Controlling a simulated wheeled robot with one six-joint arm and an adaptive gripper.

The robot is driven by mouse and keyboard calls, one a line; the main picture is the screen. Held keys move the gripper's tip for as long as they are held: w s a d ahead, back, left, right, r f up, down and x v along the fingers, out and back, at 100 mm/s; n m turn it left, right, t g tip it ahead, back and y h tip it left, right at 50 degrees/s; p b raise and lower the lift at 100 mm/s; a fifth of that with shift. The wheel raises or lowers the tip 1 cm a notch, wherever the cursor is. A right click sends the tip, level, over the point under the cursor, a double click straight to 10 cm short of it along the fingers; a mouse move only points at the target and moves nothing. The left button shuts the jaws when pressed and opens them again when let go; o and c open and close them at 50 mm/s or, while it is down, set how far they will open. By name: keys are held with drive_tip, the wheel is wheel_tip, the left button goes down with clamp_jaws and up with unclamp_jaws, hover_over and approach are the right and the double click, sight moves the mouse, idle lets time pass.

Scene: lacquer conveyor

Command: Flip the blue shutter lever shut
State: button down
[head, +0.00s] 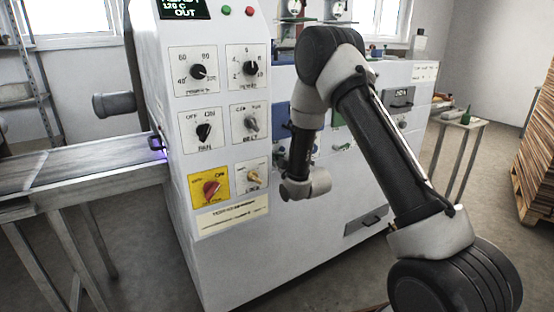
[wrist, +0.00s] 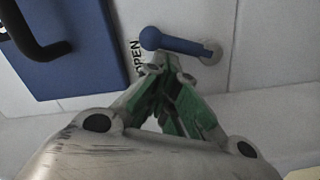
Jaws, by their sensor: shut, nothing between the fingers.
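The blue shutter lever (wrist: 182,44) shows in the wrist view, with a round knob at its left end and a grey pivot (wrist: 211,52) at its right end. The knob end lies by the printed word OPEN (wrist: 136,58). My gripper (wrist: 168,74) is shut and empty, its tips just below the lever in that view. I cannot tell whether the tips touch it. In the head view my arm's end is at the front of the white machine, and I cannot make out the fingers or the lever there.
A blue panel (wrist: 75,65) with a black handle (wrist: 40,40) is left of the lever. In the head view the machine's control panel (head: 217,140) with several knobs and the conveyor (head: 80,165) lie to the left. A small table (head: 458,123) and stacked boards (head: 537,160) stand right.

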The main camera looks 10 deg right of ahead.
drive_tip(key=w+d+f+m, duration=0.2)
drive_tip(key=d+m, duration=0.4)
drive_tip(key=m, duration=0.5)
drive_tip(key=shift+m+g+y, duration=0.3)
drive_tip(key=shift+m+y, duration=0.1)
drive_tip(key=shift+f, duration=0.1)
drive_tip(key=shift+s, duration=0.15)
idle(0.5)
